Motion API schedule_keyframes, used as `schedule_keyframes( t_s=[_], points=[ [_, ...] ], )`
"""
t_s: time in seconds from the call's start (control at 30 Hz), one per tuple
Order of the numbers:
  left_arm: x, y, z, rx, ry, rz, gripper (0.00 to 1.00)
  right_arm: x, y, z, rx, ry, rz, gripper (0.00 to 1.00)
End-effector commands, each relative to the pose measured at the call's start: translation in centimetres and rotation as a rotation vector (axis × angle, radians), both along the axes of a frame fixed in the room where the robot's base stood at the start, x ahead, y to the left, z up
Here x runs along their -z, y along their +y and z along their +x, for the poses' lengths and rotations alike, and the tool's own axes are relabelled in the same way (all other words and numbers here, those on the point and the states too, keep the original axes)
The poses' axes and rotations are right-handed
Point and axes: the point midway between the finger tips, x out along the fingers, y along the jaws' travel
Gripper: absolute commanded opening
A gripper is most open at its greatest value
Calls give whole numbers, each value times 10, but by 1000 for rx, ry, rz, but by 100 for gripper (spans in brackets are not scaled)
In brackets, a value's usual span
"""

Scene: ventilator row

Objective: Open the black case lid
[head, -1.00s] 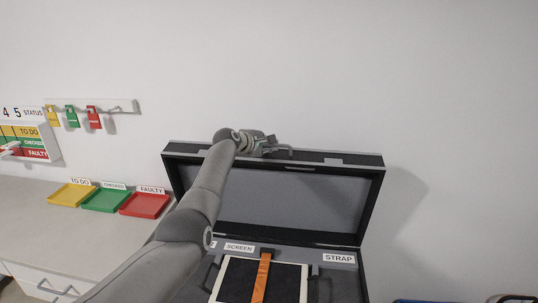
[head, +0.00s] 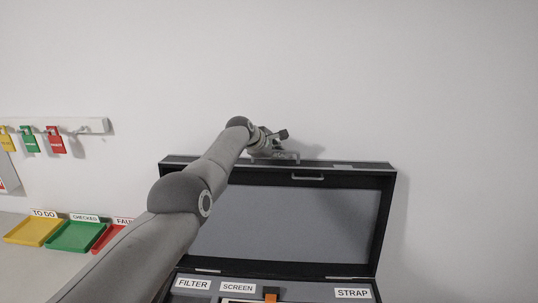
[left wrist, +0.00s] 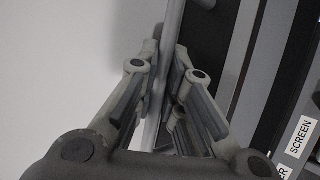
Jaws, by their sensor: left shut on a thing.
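The black case stands open below the wall, its black lid (head: 222,172) raised at a steep angle with the grey lining (head: 285,222) facing me. My left gripper (head: 280,157) is at the lid's top edge, shut on a thin grey bar, apparently the lid handle (head: 290,156). In the left wrist view, the grey bar (left wrist: 158,75) runs between the fingers of my left gripper (left wrist: 166,68), with the dark lid (left wrist: 205,45) just right of them. My right gripper is not in view.
Labels FILTER (head: 193,284), SCREEN (head: 238,287) and STRAP (head: 352,293) mark the case base. A yellow tray (head: 33,232), a green tray (head: 75,237) and a partly hidden red tray (head: 105,236) are on the left counter. Tags hang from a wall rail (head: 60,124).

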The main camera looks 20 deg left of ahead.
Motion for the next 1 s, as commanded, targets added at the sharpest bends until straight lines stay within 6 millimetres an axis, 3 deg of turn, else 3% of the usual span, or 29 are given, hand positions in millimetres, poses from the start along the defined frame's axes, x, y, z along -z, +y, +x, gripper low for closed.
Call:
schedule_keyframes(
  t_s=[0.47, 0.5, 0.57, 1.0],
  points=[
    [4, -1, -2, -2, 16, 5, 0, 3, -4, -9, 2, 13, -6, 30],
    [4, -1, -2, -2, 16, 5, 12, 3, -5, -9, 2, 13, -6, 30],
    [4, -1, -2, -2, 16, 5, 19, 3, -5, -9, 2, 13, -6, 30],
    [2, -2, -1, -2, 12, 3, 19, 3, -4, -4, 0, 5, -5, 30]
  ],
)
